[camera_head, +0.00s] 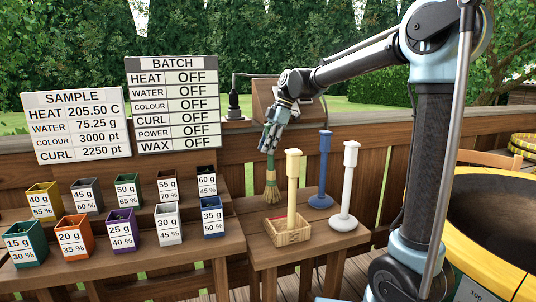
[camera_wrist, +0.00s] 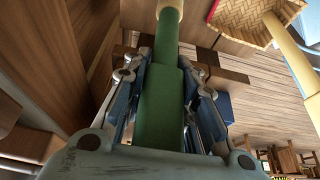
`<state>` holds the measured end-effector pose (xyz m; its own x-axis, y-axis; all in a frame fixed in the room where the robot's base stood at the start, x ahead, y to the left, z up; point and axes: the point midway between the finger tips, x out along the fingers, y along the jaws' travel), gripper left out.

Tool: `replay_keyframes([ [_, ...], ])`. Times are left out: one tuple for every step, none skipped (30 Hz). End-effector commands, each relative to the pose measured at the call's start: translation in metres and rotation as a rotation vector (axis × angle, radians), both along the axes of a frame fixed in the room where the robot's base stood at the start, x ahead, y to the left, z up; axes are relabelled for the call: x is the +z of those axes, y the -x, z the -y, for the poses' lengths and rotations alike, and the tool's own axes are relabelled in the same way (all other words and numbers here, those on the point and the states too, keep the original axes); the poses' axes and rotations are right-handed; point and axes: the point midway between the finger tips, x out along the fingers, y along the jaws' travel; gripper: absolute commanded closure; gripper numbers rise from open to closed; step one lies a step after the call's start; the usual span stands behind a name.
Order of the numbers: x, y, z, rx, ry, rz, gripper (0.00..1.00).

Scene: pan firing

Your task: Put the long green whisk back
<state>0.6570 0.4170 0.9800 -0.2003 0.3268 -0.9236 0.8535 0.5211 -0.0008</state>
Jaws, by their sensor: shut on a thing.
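The long green whisk has a green handle and a straw-coloured brush (camera_head: 272,190) that hangs downward. My gripper (camera_head: 272,142) is shut on its green handle, and the whisk is nearly upright. In the wrist view the green handle (camera_wrist: 160,112) lies between my two fingers (camera_wrist: 162,90), with a tan part beyond it. The brush is at the back left of the small wooden table (camera_head: 262,254). I cannot tell whether its tip touches the tabletop.
A yellow post (camera_head: 293,185) stands in a woven tray (camera_head: 290,236) close right of the brush. A blue post (camera_head: 323,170) and a white post (camera_head: 347,190) stand farther right. Several labelled coloured cups (camera_head: 167,225) fill the stepped shelf at left. A wooden fence (camera_head: 385,170) is behind.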

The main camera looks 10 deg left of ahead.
Motion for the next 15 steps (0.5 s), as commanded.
replay_keyframes([
  [-0.008, 0.000, 0.000, 0.000, 0.000, 0.000, 1.00],
  [-0.012, 0.000, 0.000, 0.000, 0.000, 0.000, 1.00],
  [-0.016, 0.000, 0.000, 0.000, 0.000, 0.000, 1.00],
  [-0.019, 0.000, 0.000, 0.000, 0.000, 0.000, 1.00],
  [-0.021, 0.000, 0.000, 0.000, 0.000, 0.000, 1.00],
  [-0.022, 0.000, 0.000, 0.000, 0.000, 0.000, 1.00],
  [-0.022, 0.000, 0.000, 0.000, 0.000, 0.000, 1.00],
  [-0.022, 0.000, 0.000, 0.000, 0.000, 0.000, 1.00],
  [-0.022, 0.000, 0.000, 0.000, 0.000, 0.000, 1.00],
  [-0.022, 0.000, 0.000, 0.000, 0.000, 0.000, 1.00],
  [-0.022, 0.000, 0.000, 0.000, 0.000, 0.000, 1.00],
  [-0.022, 0.000, 0.000, 0.000, 0.000, 0.000, 1.00],
  [-0.022, 0.000, 0.000, 0.000, 0.000, 0.000, 1.00],
  [-0.023, 0.000, 0.000, 0.000, 0.000, 0.000, 1.00],
  [-0.024, 0.000, 0.000, 0.000, 0.000, 0.000, 1.00],
])
